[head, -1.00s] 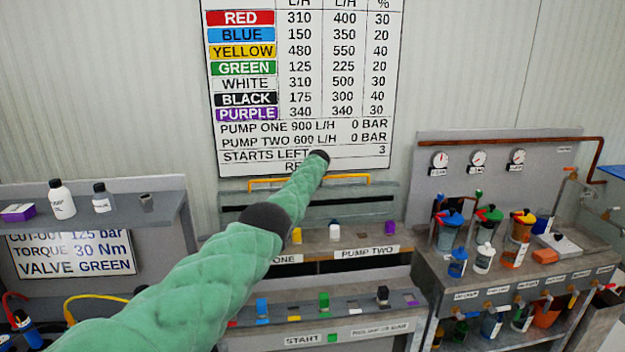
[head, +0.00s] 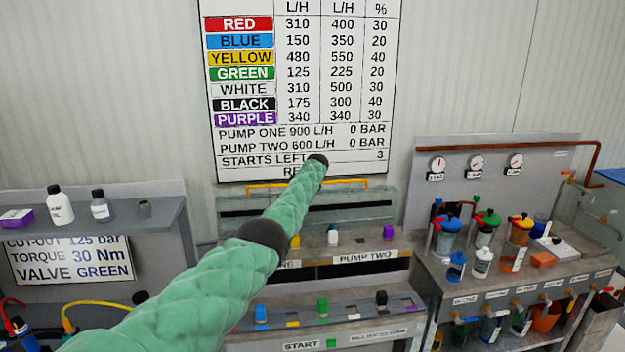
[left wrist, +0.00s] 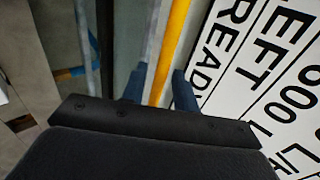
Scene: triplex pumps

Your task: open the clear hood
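The clear hood (head: 352,205) stands at the back of the pump bench, below the wall chart. Its yellow bar handle (head: 345,184) runs along the top edge. My left arm reaches up from the lower left and covers part of the hood and handle. In the left wrist view, the yellow handle (left wrist: 172,45) runs between the two dark blue fingers of my left gripper (left wrist: 160,92). The fingers stand apart, one on each side of the bar; I cannot tell whether they touch it. The hood's glassy side (left wrist: 120,40) lies left of the bar. My right gripper is not in view.
The wall chart (head: 303,90) is close behind the handle. A bench with colored blocks and a start panel (head: 300,346) lies below. A shelf with bottles (head: 60,205) is at left. A station with gauges and colored jugs (head: 520,230) is at right.

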